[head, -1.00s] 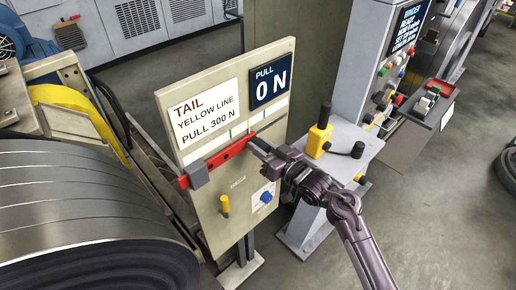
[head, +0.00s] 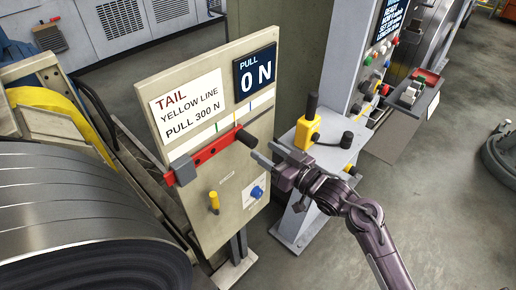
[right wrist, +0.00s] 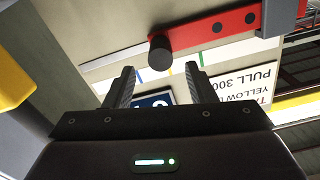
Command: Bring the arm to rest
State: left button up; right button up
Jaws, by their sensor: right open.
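My right gripper (head: 265,152) is open and empty, a little to the right of the panel's red bar. Its two fingers also show in the right wrist view (right wrist: 159,86), apart, with nothing between them. The red bar (head: 208,152) is on the cream panel (head: 187,92) and has a dark round knob (head: 246,136) at its right end. The bar (right wrist: 205,27) and knob (right wrist: 160,53) also show in the right wrist view, beyond the fingertips. The gripper looks apart from the knob. The panel's display (head: 256,79) reads PULL 0 N. My left gripper is not in view.
A grey pedestal (head: 316,158) with a yellow-based lever (head: 308,131) stands just right of the panel, close behind my right gripper. A large steel coil (head: 80,215) fills the lower left. A control cabinet (head: 352,55) stands behind. The floor at right is largely clear.

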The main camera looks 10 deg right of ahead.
jog(key=shift+s+d, duration=0.1)
jog(key=shift+s, duration=0.15)
dwell(0.3)
jog(key=s+d+f+m+g+h, duration=0.1)
jog(key=d+f+h, duration=0.1)
jog(key=f, duration=0.9)
jog(key=s+d+f+m+g+h, duration=0.1)
jog(key=d+f+m+h, duration=0.1)
jog(key=f, duration=0.9)
jog(key=s+d+f+g+h+b, duration=0.15)
jog(key=s+f, duration=0.25)
jog(key=f, duration=0.5)
jog(key=s+f+g+h+p, duration=0.1)
jog(key=s+f+g+h, duration=0.1)
jog(key=s+f, duration=0.45)
jog(key=s+d+f+g+h, duration=0.1)
jog(key=s+f+g, duration=0.1)
jog(key=s+f, duration=0.5)
jog(key=s+d+f+g+h, duration=0.1)
jog(key=s+f, duration=0.6)
jog(key=s, duration=0.7)
jog(key=s+d+f+g+h+b, duration=0.1)
jog(key=s+d+f+g, duration=0.2)
jog(key=s, duration=0.7)
notch_tip(320, 180, down, 4)
jog(key=shift+s+f+n+g, duration=0.15)
jog(key=shift+f+n+g, duration=0.2)
jog(key=shift+g, duration=0.7)
